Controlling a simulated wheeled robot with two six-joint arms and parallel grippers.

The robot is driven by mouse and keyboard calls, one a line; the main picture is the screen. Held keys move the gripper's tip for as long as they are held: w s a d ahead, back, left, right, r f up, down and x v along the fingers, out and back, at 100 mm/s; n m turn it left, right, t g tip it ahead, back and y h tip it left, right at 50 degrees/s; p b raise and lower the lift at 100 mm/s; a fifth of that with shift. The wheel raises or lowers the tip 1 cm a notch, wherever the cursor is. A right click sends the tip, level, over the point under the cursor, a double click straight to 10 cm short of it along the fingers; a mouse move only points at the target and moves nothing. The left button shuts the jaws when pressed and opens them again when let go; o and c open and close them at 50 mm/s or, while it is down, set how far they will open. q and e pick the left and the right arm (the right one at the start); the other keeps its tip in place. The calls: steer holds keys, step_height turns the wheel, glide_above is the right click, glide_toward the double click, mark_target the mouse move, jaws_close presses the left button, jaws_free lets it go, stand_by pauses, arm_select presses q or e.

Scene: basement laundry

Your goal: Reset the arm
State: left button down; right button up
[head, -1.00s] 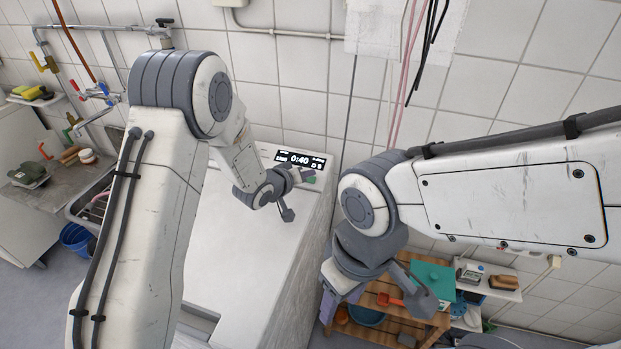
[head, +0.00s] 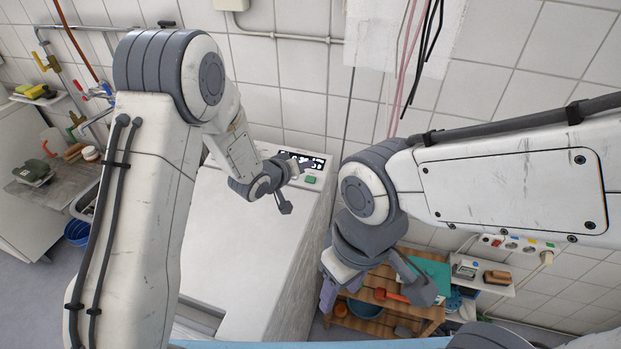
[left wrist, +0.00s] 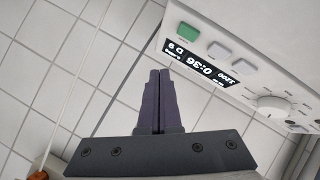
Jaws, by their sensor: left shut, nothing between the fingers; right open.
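My left gripper (head: 306,164) is beside the control panel of the white washing machine (head: 245,245), partly in front of its dark display (head: 292,155). In the left wrist view its dark purple fingers (left wrist: 160,75) are together with nothing between them, apart from the panel. In the head view the green button (head: 311,179) shows just below the gripper. My right gripper (head: 328,295) is lower, at the machine's right side; it is open, its fingers partly hidden by the wrist.
A wooden shelf (head: 375,322) with a teal item, a red-handled tool and a blue basin stands at lower right. A power strip (head: 515,245) is on the tiled wall above a small white shelf. A sink counter (head: 55,185) is at far left. A light blue edge (head: 310,344) shows at the bottom.

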stand_by(0.4)
arm_select(q)
steer(key=s+a+r+m+g+y, duration=0.1)
steer(key=s+r+m+g+y, duration=0.1)
steer(key=s, duration=1)
steer(key=s+a+r+m+g+y, duration=0.1)
steer(key=s+r+m+g, duration=0.2)
steer(key=s, duration=1)
steer(key=s+a+r+m+g+y, duration=0.2)
steer(key=s+r+m+g, duration=0.1)
steer(key=s, duration=1)
steer(key=shift+s+r+m+g+y, duration=0.15)
steer(key=shift+r+m+g+y, duration=0.15)
steer(key=shift+r+g, duration=0.65)
steer(key=shift+f, duration=0.15)
